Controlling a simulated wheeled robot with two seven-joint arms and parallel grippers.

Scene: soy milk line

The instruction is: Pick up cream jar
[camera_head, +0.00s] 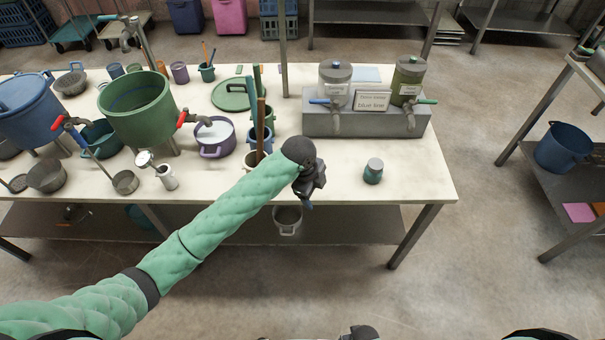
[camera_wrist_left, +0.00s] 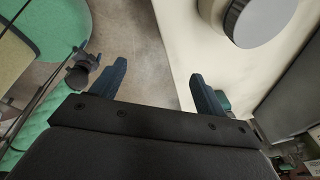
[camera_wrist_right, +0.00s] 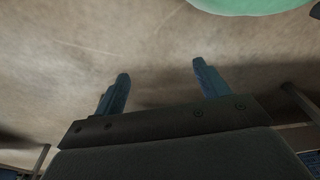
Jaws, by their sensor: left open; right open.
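The cream jar seems to be the small teal jar with a grey lid (camera_head: 373,171), standing upright near the front right of the table. My left gripper (camera_head: 308,197) is to its left, near the table's front edge, apart from the jar. In the left wrist view its two blue fingers (camera_wrist_left: 158,70) are spread with nothing between them. A round grey object (camera_wrist_left: 262,18) shows at the top right there; I cannot tell if it is the jar. My right gripper (camera_wrist_right: 160,70) is open and empty, with bare floor beyond it.
A grey dispenser stand (camera_head: 365,124) is behind the jar, with a sign and two lidded containers. Tool pots, a purple pot (camera_head: 214,138) and a large green pot (camera_head: 138,110) are on the left. The table right of the jar is clear.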

